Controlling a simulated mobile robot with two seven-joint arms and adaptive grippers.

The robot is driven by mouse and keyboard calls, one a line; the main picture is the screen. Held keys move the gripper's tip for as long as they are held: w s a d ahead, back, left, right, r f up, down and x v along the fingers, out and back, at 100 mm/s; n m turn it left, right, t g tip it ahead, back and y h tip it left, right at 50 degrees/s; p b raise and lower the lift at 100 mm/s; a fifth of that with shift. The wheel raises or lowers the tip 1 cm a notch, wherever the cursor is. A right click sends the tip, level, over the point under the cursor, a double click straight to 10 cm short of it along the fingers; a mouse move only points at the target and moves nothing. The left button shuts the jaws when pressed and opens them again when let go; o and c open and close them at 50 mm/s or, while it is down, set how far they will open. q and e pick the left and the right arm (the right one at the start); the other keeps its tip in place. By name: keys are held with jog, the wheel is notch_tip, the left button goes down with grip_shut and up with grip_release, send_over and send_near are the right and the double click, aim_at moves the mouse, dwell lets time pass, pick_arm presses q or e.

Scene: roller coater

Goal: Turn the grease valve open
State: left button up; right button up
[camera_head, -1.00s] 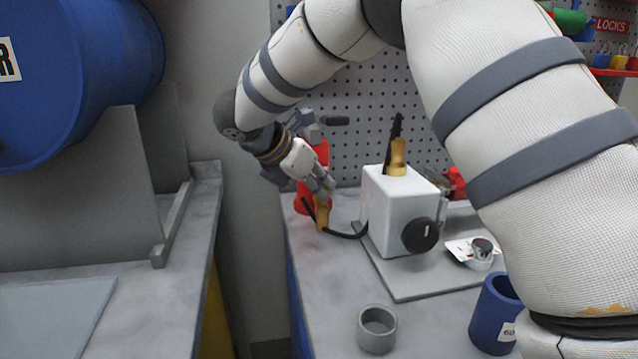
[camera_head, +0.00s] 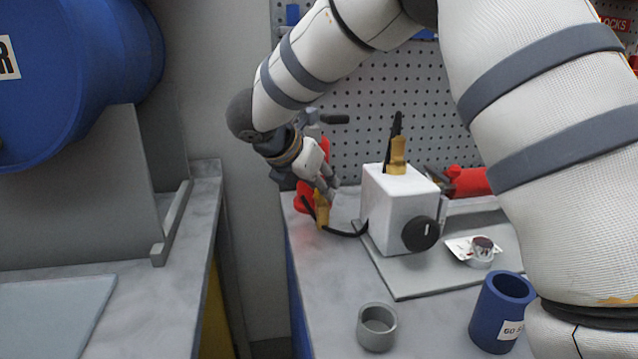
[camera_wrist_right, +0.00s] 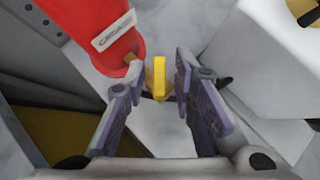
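The grease valve shows in the right wrist view as a small yellow lever (camera_wrist_right: 159,78) on a brass fitting at the red grease container (camera_wrist_right: 95,30). In the head view the brass fitting (camera_head: 322,215) stands at the foot of the red container (camera_head: 305,199), with a black hose running right to the white box. My right gripper (camera_wrist_right: 158,84) is open, its two fingers on either side of the yellow lever. Gaps show between lever and fingers. In the head view my right gripper (camera_head: 326,187) is just above the brass fitting. My left gripper is not in view.
The white box (camera_head: 388,218) with a black knob (camera_head: 420,234) stands on a grey plate right of the valve. A grey cup (camera_head: 377,327) and a blue cup (camera_head: 500,313) stand in front. A perforated panel (camera_head: 362,130) is behind.

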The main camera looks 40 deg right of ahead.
jog(key=v, duration=1.2)
